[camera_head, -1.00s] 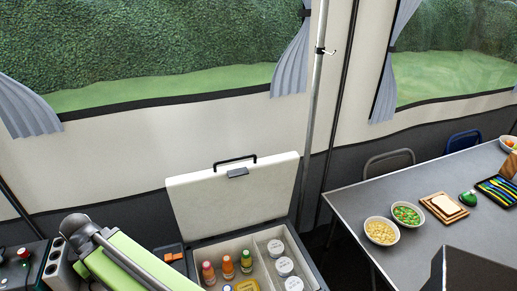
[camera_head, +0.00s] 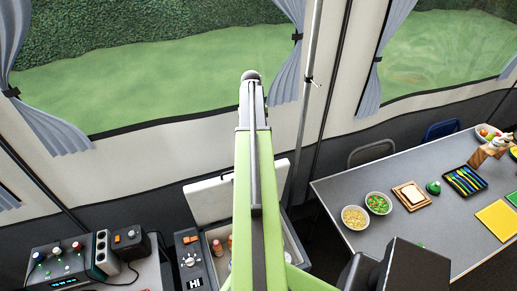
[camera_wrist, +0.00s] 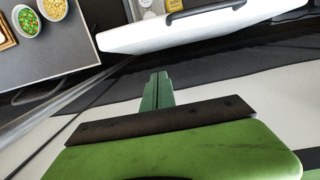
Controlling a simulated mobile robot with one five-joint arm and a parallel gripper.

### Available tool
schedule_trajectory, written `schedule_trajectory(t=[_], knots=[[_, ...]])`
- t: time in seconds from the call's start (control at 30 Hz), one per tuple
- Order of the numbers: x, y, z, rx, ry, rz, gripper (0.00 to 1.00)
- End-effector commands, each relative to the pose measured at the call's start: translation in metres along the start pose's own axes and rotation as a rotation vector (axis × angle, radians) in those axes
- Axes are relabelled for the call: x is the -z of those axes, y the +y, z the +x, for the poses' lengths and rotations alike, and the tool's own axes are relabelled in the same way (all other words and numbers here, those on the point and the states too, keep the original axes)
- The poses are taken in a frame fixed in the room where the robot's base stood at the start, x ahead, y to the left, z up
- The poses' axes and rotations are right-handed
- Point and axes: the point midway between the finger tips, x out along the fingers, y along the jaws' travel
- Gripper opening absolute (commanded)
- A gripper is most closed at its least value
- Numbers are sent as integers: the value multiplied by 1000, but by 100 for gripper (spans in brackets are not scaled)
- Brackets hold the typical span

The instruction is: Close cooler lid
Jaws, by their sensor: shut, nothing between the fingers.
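The cooler (camera_head: 292,240) stands low in front of the tent wall, with bottles inside partly hidden by my arm. Its white lid (camera_head: 207,203) stands raised at the back of the cooler, its middle hidden behind my arm. In the wrist view, the lid (camera_wrist: 190,32) lies across the top, with a black handle (camera_wrist: 205,10) along its edge. My gripper (camera_head: 250,76) is reached out past the lid in the head view. In the wrist view, my gripper's green fingers (camera_wrist: 157,78) are shut and empty, just short of the lid in the picture; contact cannot be told.
A grey table (camera_head: 345,190) at the right holds bowls (camera_head: 378,203), a bread board (camera_head: 411,195) and a tray of coloured items (camera_head: 465,181). A control box (camera_head: 70,262) stands at the lower left. A metal pole (camera_head: 309,100) rises right of my arm.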

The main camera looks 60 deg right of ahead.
Motion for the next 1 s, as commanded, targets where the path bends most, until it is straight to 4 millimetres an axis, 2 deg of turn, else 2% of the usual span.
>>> schedule_trajectory(t=[0.27,0.77,0.8,0.83,1.0], knots=[[1,-1,19,0,0,-1,0],[1,-1,118,0,1,-1,0],[-14,-2,109,0,0,0,0],[-20,-2,109,0,0,0,0],[-38,-1,112,0,1,0,0]])
